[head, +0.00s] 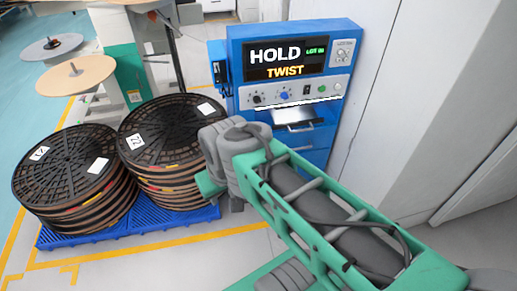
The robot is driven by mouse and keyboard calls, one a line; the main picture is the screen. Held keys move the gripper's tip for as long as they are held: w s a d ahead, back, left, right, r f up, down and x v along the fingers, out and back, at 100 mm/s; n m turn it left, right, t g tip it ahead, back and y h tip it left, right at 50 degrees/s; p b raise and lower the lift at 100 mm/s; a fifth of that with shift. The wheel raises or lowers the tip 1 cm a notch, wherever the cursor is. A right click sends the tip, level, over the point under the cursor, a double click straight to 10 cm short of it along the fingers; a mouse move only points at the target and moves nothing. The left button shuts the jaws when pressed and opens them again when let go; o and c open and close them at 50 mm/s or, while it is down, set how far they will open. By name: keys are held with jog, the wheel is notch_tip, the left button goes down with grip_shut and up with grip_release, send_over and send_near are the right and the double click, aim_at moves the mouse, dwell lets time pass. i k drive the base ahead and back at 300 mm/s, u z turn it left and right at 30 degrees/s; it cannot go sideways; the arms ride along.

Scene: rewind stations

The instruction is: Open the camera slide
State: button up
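A blue station cabinet (240,55) stands at the back centre, with a screen (288,63) reading "HOLD", "TWIST" and "LOT IN". Below its knob panel (290,95), a pale metal slide or tray (293,116) sits in an opening and seems to jut forward a little. I cannot tell for sure that this is the camera slide. My green and grey arm reaches in from the lower right, and its grey joint is in front of the cabinet's lower left. My gripper's fingers do not show; the arm hides part of the cabinet's lower front.
Two stacks of black reels (75,165) and (165,130) stand on a blue pallet (130,232) at the left. A stand with round discs (75,75) is behind them. Pale cabinets (420,90) flank the right. Yellow-lined floor is clear at the lower left.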

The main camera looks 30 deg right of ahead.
aim_at(288, 117)
jog(key=z, duration=0.3)
jog(key=i, duration=1.05)
jog(key=u, duration=0.1)
